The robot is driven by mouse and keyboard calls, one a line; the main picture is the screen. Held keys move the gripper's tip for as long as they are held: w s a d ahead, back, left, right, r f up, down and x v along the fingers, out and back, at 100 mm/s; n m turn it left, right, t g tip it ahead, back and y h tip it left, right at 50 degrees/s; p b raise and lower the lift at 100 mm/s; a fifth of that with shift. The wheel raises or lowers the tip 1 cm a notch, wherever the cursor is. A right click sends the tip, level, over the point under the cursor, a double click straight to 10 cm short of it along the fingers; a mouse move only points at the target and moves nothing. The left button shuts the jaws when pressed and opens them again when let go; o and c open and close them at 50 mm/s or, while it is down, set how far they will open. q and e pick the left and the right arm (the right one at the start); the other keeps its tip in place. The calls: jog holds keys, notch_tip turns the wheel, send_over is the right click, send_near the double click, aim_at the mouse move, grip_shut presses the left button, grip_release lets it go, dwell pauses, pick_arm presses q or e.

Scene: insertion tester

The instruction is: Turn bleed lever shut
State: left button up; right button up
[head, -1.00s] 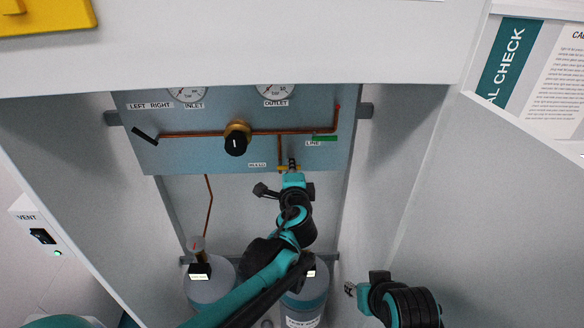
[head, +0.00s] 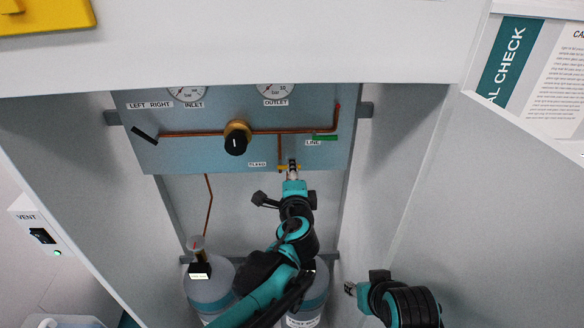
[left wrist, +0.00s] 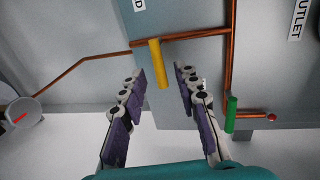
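The yellow bleed lever (left wrist: 158,63) sticks out from a copper pipe in the left wrist view, roughly square to the pipe run. In the head view, yellow (head: 282,167) shows beside the fingertips, under the vertical copper pipe. My left gripper (left wrist: 161,72) is open, with one finger on each side of the lever and a visible gap to both. In the head view, my left gripper (head: 292,166) is at the panel's lower edge and partly covers the lever. My right gripper (head: 350,289) is low at the right, away from the panel; its finger opening is too small to judge.
A green line lever (head: 324,138) sits right of the bleed lever; it is just right of my fingers in the left wrist view (left wrist: 231,114). A black regulator knob (head: 235,144) is to the left. Gas cylinders (head: 207,286) stand below the panel. Cabinet walls enclose both sides.

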pick_arm(q)
jog(key=s+r, duration=0.1)
jog(key=s, duration=0.7)
jog(key=shift+s+r, duration=0.2)
jog(key=shift+r, duration=0.15)
jog(key=shift+a, duration=0.1)
jog(key=s+a+f+n+g+y+b, duration=0.1)
jog(key=s+a+f+n+g+b, duration=0.35)
jog(key=a+f, duration=0.55)
jog(key=s+a+f+n+g+y+b, duration=0.15)
jog(key=s+a+f+n+b, duration=0.3)
jog(key=a+f+n, duration=0.45)
jog(key=s+a+f+n+g+h+b, duration=0.1)
jog(key=s+f+n+g+h+b, duration=0.1)
jog(key=s+f+n, duration=0.2)
jog(key=s+f, duration=0.3)
jog(key=shift+s+a+f+g, duration=0.2)
jog(key=shift+a+f+g, duration=0.1)
jog(key=shift+g, duration=0.1)
jog(key=shift+h, duration=0.25)
